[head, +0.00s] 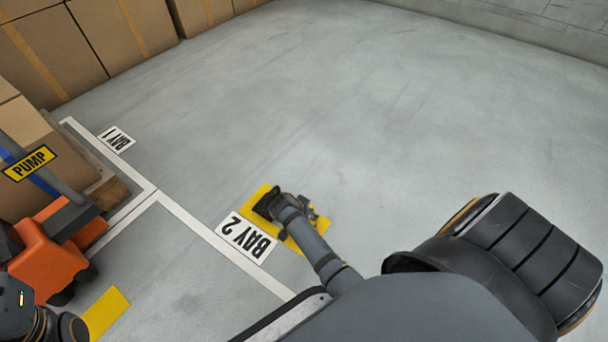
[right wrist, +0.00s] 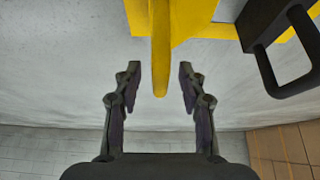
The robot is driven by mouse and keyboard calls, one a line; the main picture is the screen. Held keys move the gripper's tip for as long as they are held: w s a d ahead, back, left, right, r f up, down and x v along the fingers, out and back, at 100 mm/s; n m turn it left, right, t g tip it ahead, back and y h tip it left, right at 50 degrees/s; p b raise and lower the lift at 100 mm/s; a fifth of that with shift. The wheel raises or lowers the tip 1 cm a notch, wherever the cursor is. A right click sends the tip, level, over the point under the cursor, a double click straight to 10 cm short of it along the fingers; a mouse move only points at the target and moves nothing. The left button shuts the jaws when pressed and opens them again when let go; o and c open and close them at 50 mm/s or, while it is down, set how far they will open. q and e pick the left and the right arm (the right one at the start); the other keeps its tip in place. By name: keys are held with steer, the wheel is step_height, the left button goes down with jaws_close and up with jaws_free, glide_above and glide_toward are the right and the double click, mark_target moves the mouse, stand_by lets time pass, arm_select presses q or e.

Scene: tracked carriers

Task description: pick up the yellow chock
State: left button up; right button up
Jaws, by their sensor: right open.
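The yellow chock (right wrist: 161,55) shows at the top of the right wrist view, with a narrow upright part hanging down between my fingers. My right gripper (right wrist: 160,80) is open, one finger on each side of that part, with a gap on both sides. A black handle-like loop (right wrist: 285,55) stands to the right of it. In the head view my right arm reaches down to the yellow area beside the BAY 2 sign; my right gripper (head: 292,207) and arm hide most of the chock there. My left gripper's fingers do not show.
The BAY 2 sign (head: 246,238) and white floor lines (head: 215,240) lie beside the yellow area. Cardboard boxes (head: 110,40) line the back left. The floor at right is clear.

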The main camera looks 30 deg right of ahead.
steer(key=shift+r, duration=0.15)
jaws_close()
stand_by(0.4)
